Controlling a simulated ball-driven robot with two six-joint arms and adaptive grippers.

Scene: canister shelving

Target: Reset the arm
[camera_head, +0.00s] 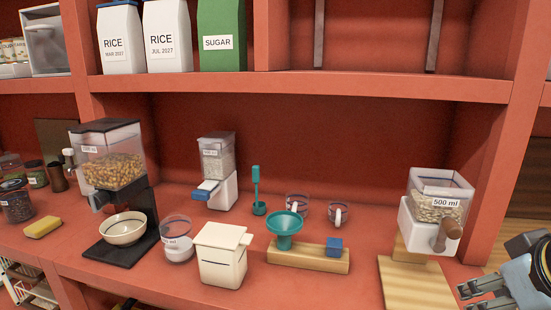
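My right gripper (470,299) comes in at the lower right corner, in front of the shelf's right post. Its two fingers point left and look parted with nothing between them; the lower one is cut by the picture's bottom edge. It is apart from the 500 ml dispenser (436,210), which stands up and left of it with a brown handle. A light wooden board (415,285) lies just left of the fingertips. My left gripper is not in view.
A nut dispenser (112,165) stands at left over a bowl (123,229). A white canister (221,256), a glass jar (177,240) and a teal funnel (285,225) on a wooden block stand mid-shelf. Two glass mugs (338,213) stand behind. Red shelf (370,235) is bare right of centre.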

